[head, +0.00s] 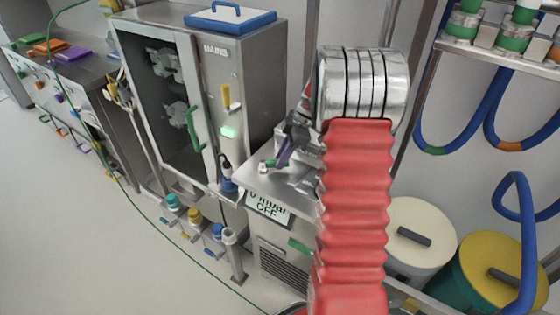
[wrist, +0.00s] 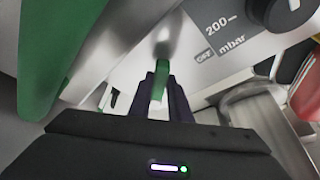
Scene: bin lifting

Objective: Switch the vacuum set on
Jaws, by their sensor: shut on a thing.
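The vacuum set (head: 279,237) is a metal box with a vented front. In the wrist view the fingers are shut on a small metal toggle switch with a green tip (wrist: 158,85). A dark round knob (wrist: 288,12) is at the top right. My red-sleeved arm hides the box's right side.
A cabinet (head: 242,80) with a glass door and green handle stands close at left. Drums with cream (head: 422,232) and yellow lids (head: 493,268) stand at right. Blue hoses (head: 417,115) hang at upper right. A green strip (wrist: 50,50) fills the wrist view's left.

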